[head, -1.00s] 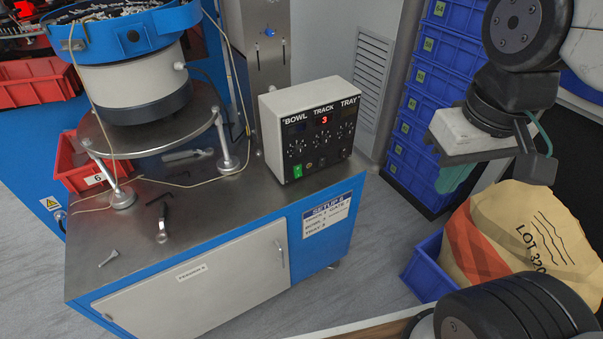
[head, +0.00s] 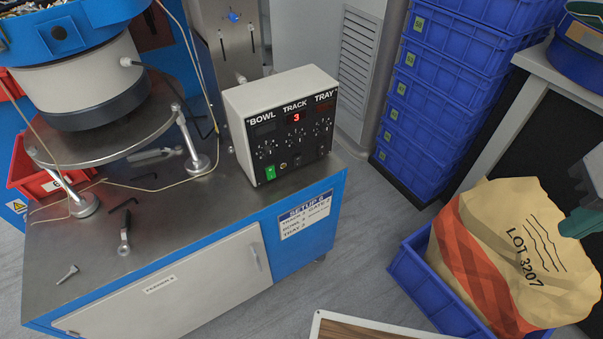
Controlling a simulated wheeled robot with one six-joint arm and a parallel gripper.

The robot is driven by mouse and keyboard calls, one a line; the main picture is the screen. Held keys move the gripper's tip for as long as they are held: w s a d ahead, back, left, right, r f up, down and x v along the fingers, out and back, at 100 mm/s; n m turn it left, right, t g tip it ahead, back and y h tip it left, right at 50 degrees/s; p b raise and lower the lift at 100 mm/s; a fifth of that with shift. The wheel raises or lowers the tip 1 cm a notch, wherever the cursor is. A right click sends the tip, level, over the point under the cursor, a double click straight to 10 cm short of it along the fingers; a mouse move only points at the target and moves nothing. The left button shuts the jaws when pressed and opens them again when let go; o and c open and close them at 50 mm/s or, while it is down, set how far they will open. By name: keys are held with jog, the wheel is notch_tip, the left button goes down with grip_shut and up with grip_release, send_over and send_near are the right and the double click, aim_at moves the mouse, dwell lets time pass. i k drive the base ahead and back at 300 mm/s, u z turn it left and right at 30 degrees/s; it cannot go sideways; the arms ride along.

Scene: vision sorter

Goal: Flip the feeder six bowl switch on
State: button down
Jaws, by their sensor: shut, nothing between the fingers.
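The control box (head: 281,122) stands on the steel bench top, its black front panel labelled BOWL, TRACK and TRAY. The TRACK display (head: 296,117) shows a red 3; the BOWL display at left looks dark. Each column has a knob. A green rocker (head: 271,172) sits at the panel's lower left, below the BOWL column; small dark switches sit to its right. Which one is the bowl switch, and their positions, I cannot tell. The bowl feeder (head: 85,75) stands left of the box. My gripper (head: 580,222) shows only partly at the right edge, shut and empty, far from the box.
A setup card (head: 305,214) is on the blue bench front. Stacked blue bins (head: 440,95) stand behind at right. A LOT 3207 sack (head: 510,255) sits in a blue crate (head: 412,275). Grey floor lies between.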

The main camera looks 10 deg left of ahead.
aim_at(270, 172)
jog(key=z, duration=0.05)
jog(key=k, duration=0.6)
jog(key=u, duration=0.9)
jog(key=i, duration=0.5)
jog(key=u, duration=0.05)
